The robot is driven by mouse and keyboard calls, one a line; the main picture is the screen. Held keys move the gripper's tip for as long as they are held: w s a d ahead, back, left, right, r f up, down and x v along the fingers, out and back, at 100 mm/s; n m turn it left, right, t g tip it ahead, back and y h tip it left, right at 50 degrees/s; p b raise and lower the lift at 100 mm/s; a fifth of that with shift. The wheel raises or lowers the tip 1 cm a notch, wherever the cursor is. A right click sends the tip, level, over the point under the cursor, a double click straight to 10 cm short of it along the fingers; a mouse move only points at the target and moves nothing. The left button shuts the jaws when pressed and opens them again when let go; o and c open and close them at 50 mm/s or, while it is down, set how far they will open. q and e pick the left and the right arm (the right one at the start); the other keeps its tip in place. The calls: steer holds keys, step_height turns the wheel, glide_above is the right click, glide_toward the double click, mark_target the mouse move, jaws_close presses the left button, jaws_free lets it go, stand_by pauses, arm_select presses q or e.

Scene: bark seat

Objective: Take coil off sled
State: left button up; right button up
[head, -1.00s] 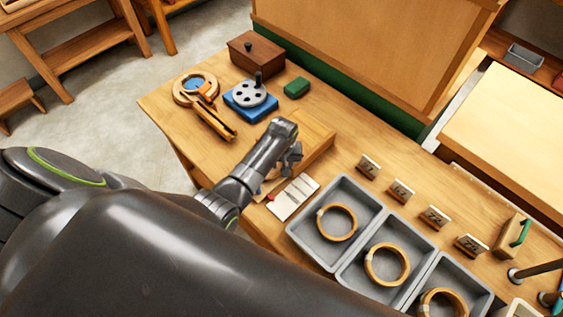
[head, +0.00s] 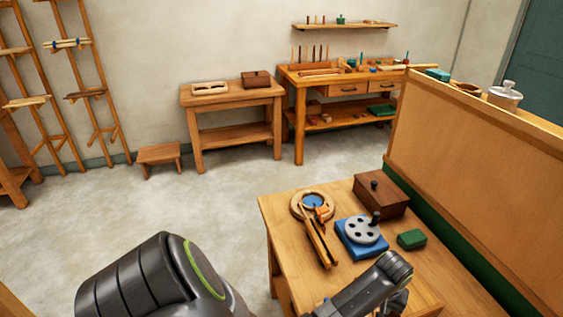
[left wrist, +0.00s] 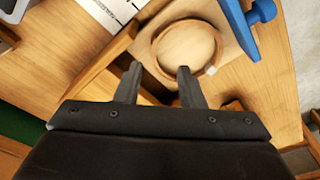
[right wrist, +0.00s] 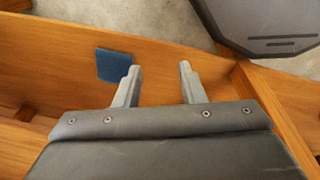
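In the left wrist view a thin tan coil (left wrist: 158,62) with a small white tag lies around a round wooden disc on a pale wooden block, which seems to be the sled (left wrist: 232,50). My left gripper (left wrist: 158,71) is open and empty, its fingertips just short of the coil's near edge; I cannot tell its height above it. In the head view my left gripper (head: 392,303) shows only partly at the bottom edge, and the coil is out of sight. My right gripper (right wrist: 159,69) is open and empty over wooden boards.
On the bench (head: 290,255) stand a brown box (head: 381,198), a blue base with a grey holed disc (head: 361,230), a green block (head: 411,239), a round wooden ring piece (head: 298,203) and wooden tongs (head: 319,243). A tall panel (head: 470,165) rises on the right. A blue part (left wrist: 240,25) is near the coil.

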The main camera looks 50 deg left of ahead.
arm_select(q)
step_height(320, 180, up, 8)
steer(key=s+r, duration=0.1)
steer(key=s, duration=0.1)
steer(key=s+a+f+m+b, duration=0.1)
steer(key=s+a+f, duration=0.3)
steer(key=s+f, duration=0.7)
steer(key=s+a+f+m+t+b, duration=0.1)
steer(key=s+a+f+m, duration=0.2)
steer(key=s+f, duration=0.8)
step_height(320, 180, down, 8)
steer(key=shift+s+a+r+y+b, duration=0.2)
steer(key=shift+s+a+y+b, duration=0.15)
steer(key=shift+a, duration=0.7)
